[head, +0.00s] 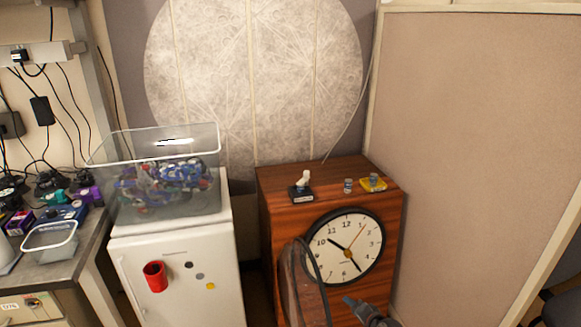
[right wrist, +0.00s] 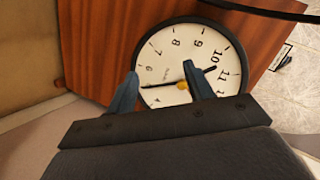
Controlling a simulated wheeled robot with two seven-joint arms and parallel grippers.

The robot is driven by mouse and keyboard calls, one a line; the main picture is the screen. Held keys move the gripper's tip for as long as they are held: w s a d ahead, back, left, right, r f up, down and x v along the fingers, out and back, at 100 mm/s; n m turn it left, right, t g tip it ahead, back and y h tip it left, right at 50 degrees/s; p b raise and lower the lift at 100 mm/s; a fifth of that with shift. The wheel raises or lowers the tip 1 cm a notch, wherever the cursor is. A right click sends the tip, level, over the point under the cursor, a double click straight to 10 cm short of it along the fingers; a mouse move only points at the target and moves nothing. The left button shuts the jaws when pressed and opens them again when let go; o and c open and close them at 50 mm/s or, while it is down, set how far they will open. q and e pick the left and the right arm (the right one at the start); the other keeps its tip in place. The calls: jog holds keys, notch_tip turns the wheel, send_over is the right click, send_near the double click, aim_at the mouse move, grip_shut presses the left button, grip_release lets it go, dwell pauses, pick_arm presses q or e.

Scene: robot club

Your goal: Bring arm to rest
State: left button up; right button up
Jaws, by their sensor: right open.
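My right gripper (head: 362,308) shows at the bottom edge of the head view, in front of the wooden cabinet and below the clock. Most of my right arm is out of the frame. In the right wrist view the two blue-grey fingers of the gripper (right wrist: 160,76) stand apart with nothing between them. Behind them is the round white clock (right wrist: 168,62) with a black rim; it also shows in the head view (head: 338,235). I cannot tell the exact gap between fingers and clock. My left gripper is not in view.
The wooden cabinet (head: 275,215) carries a small white figurine (head: 305,180) and little items on top. A white fridge (head: 215,255) with a red cup (head: 155,276) bears a clear bin (head: 205,140). A cluttered desk (head: 75,262) is left; a beige partition (head: 470,150) is right.

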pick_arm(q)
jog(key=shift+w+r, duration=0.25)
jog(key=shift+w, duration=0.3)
pick_arm(e)
jog(key=s+a+f+n+g+h, duration=0.1)
jog(key=s+a+f+n+g, duration=0.1)
jog(key=s, duration=1.3)
jog(key=s+a+f+n+g+h, duration=0.2)
jog(key=s+f+n+g, duration=0.1)
jog(key=s, duration=1.2)
jog(key=s+a+f+n+g+h, duration=0.1)
jog(key=s+n+g, duration=0.4)
jog(key=s, duration=1)
jog(key=shift+s+a+f, duration=0.2)
jog(key=shift+a+f, duration=0.45)
jog(key=shift+f, duration=0.15)
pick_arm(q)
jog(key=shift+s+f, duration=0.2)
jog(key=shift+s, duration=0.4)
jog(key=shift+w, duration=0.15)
